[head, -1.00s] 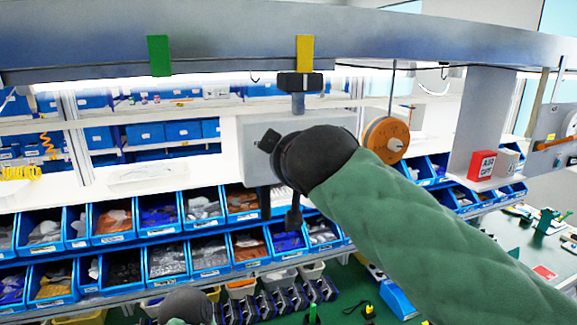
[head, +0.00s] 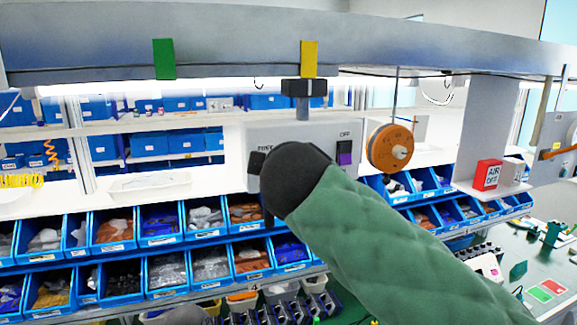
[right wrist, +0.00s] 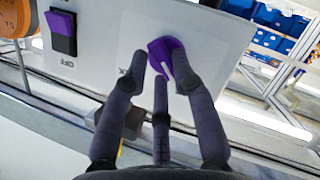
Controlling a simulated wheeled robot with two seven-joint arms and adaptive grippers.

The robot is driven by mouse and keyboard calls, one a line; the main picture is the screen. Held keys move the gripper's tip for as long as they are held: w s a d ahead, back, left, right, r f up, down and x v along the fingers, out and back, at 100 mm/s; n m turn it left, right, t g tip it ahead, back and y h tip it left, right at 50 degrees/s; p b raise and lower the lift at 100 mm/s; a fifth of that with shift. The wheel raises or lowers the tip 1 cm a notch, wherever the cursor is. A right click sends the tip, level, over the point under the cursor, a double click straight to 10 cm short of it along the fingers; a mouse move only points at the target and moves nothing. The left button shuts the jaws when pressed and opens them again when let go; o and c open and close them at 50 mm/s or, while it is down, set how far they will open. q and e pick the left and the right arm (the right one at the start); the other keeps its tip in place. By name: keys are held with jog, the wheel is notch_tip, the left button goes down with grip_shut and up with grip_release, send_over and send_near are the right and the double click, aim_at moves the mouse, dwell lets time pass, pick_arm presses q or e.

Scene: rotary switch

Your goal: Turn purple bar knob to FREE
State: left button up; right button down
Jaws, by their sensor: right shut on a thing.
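The purple bar knob (right wrist: 166,49) sits on a pale panel (right wrist: 110,45) in the right wrist view, with a white line on its face. My right gripper (right wrist: 161,77) has its dark fingers shut around the knob. In the head view my dark wrist and green sleeve cover the knob and part of the grey switch box (head: 315,132). A partly covered label, seemingly FREE (head: 265,148), shows at the upper left of the box.
A purple and black rocker switch (head: 345,153) marked OFF is on the box's right side; it also shows in the right wrist view (right wrist: 62,33). An orange reel (head: 390,148) hangs to the right. Blue bins (head: 160,263) fill the shelves below.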

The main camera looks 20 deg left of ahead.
jog(key=shift+w+a+f, duration=0.1)
jog(key=shift+a+f, duration=0.05)
jog(key=shift+f, duration=0.6)
jog(key=c, duration=1.1)
grip_release()
jog(key=shift+c, duration=0.2)
jog(key=shift+o, duration=0.2)
jog(key=shift+d+r, duration=0.15)
jog(key=shift+d, duration=0.1)
jog(key=shift+a, duration=0.1)
jog(key=shift+r, duration=0.1)
jog(key=shift+r, duration=0.2)
jog(key=v, duration=1.2)
jog(key=shift+a+f, duration=0.1)
